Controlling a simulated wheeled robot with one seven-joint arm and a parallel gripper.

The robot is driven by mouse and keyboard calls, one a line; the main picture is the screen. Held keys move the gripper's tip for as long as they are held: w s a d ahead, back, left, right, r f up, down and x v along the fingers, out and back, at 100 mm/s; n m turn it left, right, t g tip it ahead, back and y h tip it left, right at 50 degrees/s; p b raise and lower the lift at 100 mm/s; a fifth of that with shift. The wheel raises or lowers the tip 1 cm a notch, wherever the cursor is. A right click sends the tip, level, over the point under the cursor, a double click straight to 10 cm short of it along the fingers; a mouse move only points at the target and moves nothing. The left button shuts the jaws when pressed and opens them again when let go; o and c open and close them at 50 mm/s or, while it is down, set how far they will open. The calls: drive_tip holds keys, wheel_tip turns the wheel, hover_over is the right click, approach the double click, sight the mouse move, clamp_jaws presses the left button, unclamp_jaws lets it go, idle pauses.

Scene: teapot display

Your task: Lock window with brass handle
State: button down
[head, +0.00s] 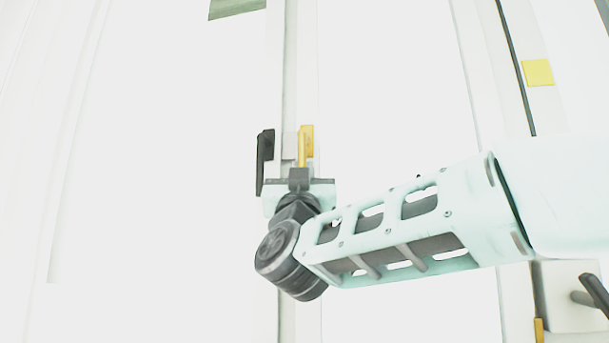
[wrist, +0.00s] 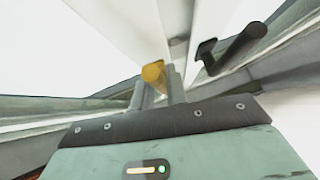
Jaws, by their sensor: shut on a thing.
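The brass handle (head: 307,142) is a yellow-gold lever on the white window frame, near the middle of the head view. It points upright there, and its lower part is hidden by my gripper. My gripper (head: 302,165) is at the handle's lower part. In the wrist view the round end of the brass handle (wrist: 153,71) shows between the two grey fingers of my gripper (wrist: 158,90), which are shut on it. A black handle (head: 264,158) stands just left of the brass one, apart from my fingers; it also shows at the upper right in the wrist view (wrist: 236,48).
A yellow square (head: 538,73) is on the frame at the upper right. A dark handle (head: 594,294) sits at the lower right, below my arm. The white window frame post (head: 289,60) runs vertically behind my gripper. Pale panes lie on both sides.

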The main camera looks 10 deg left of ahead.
idle(0.3)
drive_tip(key=c, duration=1.4)
unclamp_jaws()
drive_tip(key=shift+s, duration=0.1)
drive_tip(key=b+v, duration=0.1)
drive_tip(key=v, duration=1.6)
drive_tip(key=shift+f, duration=0.2)
